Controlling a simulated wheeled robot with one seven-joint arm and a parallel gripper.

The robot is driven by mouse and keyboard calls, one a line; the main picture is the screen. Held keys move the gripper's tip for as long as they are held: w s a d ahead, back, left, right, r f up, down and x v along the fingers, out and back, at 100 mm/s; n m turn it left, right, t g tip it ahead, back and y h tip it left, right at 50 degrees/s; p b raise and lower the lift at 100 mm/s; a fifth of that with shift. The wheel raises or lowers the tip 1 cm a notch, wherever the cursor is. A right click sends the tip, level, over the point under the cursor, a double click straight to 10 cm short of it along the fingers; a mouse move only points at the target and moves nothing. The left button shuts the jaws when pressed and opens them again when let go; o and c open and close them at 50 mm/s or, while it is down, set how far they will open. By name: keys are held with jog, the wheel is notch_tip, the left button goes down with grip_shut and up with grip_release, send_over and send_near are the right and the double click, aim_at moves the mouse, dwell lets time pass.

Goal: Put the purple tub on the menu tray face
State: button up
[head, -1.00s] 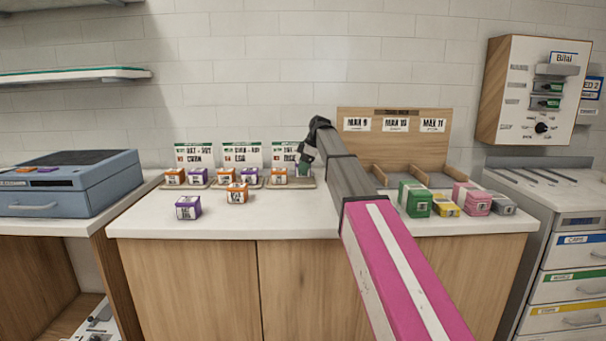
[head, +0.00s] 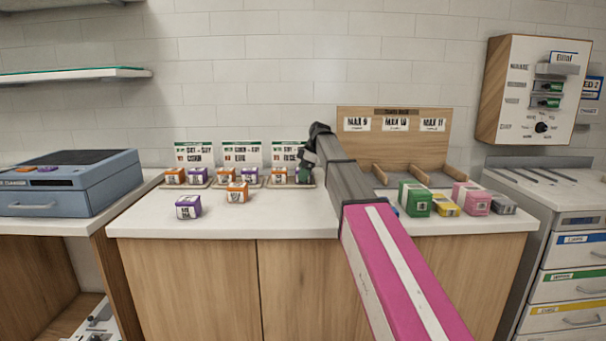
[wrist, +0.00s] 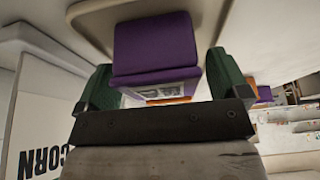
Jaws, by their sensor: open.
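A purple tub (wrist: 155,45) with a pale label sits between the two green fingertips of my open gripper (wrist: 160,78) in the wrist view. Whether the fingers touch it is hard to tell. In the head view my gripper (head: 304,168) is at the right end of the right-hand menu tray (head: 291,185), by its upright card (head: 285,152), and mostly hides that tub. An orange-topped tub (head: 280,174) stands on the same tray to the left. Another purple tub (head: 188,207) stands alone on the front of the counter.
Two more trays with cards hold orange and purple tubs to the left. An orange tub (head: 237,192) stands on the counter. A wooden rack (head: 440,150) and green (head: 414,199), yellow and pink boxes are on the right.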

jog(key=v, duration=1.2)
jog(key=shift+s, duration=0.1)
